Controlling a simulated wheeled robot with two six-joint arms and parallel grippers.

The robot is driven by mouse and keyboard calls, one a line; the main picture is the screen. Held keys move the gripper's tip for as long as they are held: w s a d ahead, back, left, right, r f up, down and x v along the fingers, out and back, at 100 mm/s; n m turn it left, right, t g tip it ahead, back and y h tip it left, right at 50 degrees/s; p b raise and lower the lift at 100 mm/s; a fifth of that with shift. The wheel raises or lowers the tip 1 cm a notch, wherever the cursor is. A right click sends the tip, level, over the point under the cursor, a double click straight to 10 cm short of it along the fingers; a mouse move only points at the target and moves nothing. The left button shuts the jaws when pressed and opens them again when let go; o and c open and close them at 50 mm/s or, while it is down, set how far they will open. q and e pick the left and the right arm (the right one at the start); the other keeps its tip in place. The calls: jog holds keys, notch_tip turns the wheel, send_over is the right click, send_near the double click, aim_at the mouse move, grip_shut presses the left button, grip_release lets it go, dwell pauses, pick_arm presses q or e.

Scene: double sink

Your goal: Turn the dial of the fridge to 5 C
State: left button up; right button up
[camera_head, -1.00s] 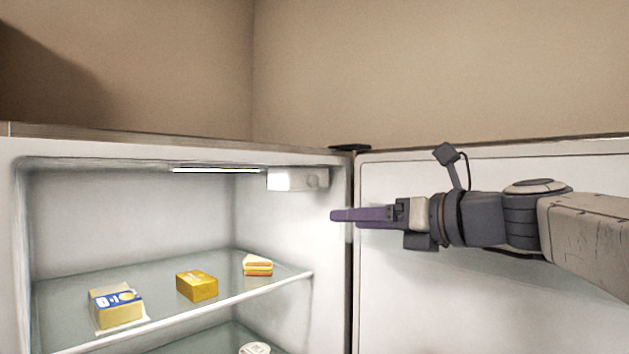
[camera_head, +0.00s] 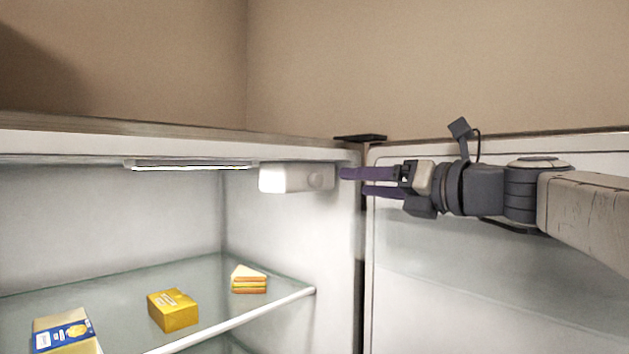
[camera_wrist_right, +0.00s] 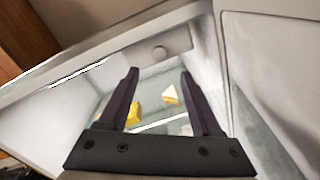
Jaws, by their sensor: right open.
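The fridge stands open, with its door (camera_head: 480,285) swung out to the right. A white control box (camera_head: 285,178) hangs under the fridge's ceiling at the right wall. Its round dial (camera_head: 315,180) is at the box's right end; its markings are too small to read. In the right wrist view the dial (camera_wrist_right: 159,53) shows ahead, between and beyond the fingertips. My right gripper (camera_head: 352,182) is open and empty, with purple fingers pointing left, just right of the dial in the picture and apart from it. My left gripper is not in view.
A glass shelf (camera_head: 220,310) below the box holds a yellow box (camera_head: 172,310), a blue-and-yellow pack (camera_head: 65,332) and a sandwich (camera_head: 249,280). A light strip (camera_head: 190,165) runs left of the control box. The space between dial and shelf is free.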

aim_at(319, 180)
jog(key=p+x, duration=0.1)
jog(key=x, duration=0.7)
jog(key=shift+w+a, duration=0.25)
jog(key=shift+a, duration=0.1)
